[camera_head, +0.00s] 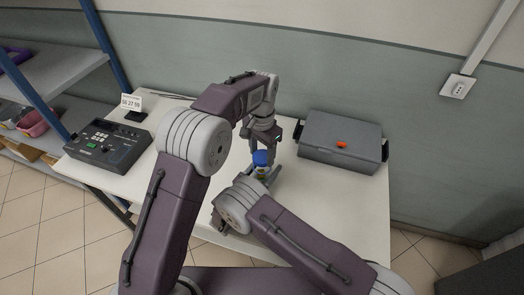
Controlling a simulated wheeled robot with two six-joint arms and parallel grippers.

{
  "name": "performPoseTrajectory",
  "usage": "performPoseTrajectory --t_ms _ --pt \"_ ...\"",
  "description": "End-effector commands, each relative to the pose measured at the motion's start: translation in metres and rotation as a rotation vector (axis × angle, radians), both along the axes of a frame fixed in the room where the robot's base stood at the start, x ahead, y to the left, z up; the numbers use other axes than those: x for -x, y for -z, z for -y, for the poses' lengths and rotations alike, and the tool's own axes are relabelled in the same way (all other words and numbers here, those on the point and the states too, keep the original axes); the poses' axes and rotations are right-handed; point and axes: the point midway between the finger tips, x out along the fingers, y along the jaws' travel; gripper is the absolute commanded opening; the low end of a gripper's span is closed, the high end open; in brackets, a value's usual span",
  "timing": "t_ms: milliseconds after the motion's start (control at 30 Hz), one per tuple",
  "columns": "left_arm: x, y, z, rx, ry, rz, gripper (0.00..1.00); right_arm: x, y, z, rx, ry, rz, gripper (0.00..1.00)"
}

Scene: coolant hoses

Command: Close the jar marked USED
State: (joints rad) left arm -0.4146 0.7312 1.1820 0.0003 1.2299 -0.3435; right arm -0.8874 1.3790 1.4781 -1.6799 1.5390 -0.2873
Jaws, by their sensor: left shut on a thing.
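The jar (262,172) stands near the middle of the table, small and partly hidden, with a blue lid (261,158) at its top. I cannot read any mark on it, nor tell whether the lid is seated. My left gripper (262,152) reaches down from above and is shut on the blue lid. My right gripper (264,181) is low beside the jar, partly hidden by my own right arm; I cannot tell whether its fingers touch the jar.
A grey case (340,145) with a red-orange spot on its lid stands at right on the white table (350,205). A dark control box (108,146) and a small display sign (132,102) stand at left. Shelves with bins are further left. The table's right front is clear.

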Motion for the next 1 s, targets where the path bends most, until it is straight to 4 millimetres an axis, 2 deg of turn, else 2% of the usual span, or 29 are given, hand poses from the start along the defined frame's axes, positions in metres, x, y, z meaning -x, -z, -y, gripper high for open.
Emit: performPoseTrajectory --t_ms 467,800,1000 --pt "0.000 0.000 0.000 0.000 0.000 0.000 0.12 0.000 0.000 0.000 0.000 0.000 0.000 0.00" --pt "0.000 0.017 0.000 -0.001 0.000 -0.001 0.12 0.000 0.000 0.000 0.000 0.000 0.000 0.00" --pt "0.000 0.017 0.000 0.000 0.000 0.000 0.12 0.000 0.000 0.000 0.000 0.000 0.000 0.00"
